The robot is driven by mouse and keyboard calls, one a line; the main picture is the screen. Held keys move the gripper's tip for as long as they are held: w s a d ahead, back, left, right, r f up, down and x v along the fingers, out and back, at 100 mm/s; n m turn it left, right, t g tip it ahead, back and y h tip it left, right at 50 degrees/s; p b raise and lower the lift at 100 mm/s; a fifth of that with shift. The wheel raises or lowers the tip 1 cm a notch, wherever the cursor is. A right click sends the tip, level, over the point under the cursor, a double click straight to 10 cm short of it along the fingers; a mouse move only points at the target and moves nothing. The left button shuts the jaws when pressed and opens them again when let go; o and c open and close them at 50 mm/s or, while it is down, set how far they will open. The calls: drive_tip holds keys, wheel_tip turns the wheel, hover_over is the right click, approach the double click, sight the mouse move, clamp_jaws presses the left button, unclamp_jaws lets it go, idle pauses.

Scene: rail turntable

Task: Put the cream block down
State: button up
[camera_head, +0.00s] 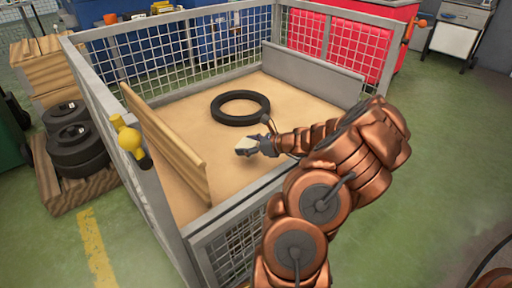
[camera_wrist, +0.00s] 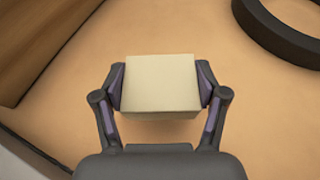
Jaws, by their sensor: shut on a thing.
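The cream block (camera_wrist: 160,84) is between the two fingers of my gripper (camera_wrist: 161,88) in the wrist view, with a finger pressed on each side. In the head view the cream block (camera_head: 246,144) shows small and pale at the tip of my gripper (camera_head: 255,146), partly hidden by the fingers. My gripper is shut on it. It is over the tan board floor (camera_head: 205,130) inside a mesh-walled enclosure, near its front. I cannot tell whether the block touches the floor.
A black ring (camera_head: 240,107) lies flat on the floor behind my gripper; it also shows in the wrist view (camera_wrist: 285,35). A wooden plank (camera_head: 165,140) stands along the left side, and a grey panel (camera_head: 312,73) along the back right. Bare floor lies around the block.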

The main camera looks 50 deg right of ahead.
drive_tip(key=d, duration=0.1)
drive_tip(key=d+b, duration=0.1)
drive_tip(key=d, duration=0.1)
drive_tip(key=w+d, duration=0.1)
drive_tip(key=d, duration=0.1)
drive_tip(key=shift+d+f, duration=0.25)
drive_tip(key=shift+f, duration=0.05)
drive_tip(key=shift+d+f+b, duration=0.15)
drive_tip(key=shift+b, duration=0.15)
wheel_tip(320, 180, down, 3)
drive_tip(key=shift+f+b, duration=0.15)
drive_tip(key=shift+b, duration=0.85)
drive_tip(key=o, duration=1.2)
drive_tip(key=shift+c, duration=0.2)
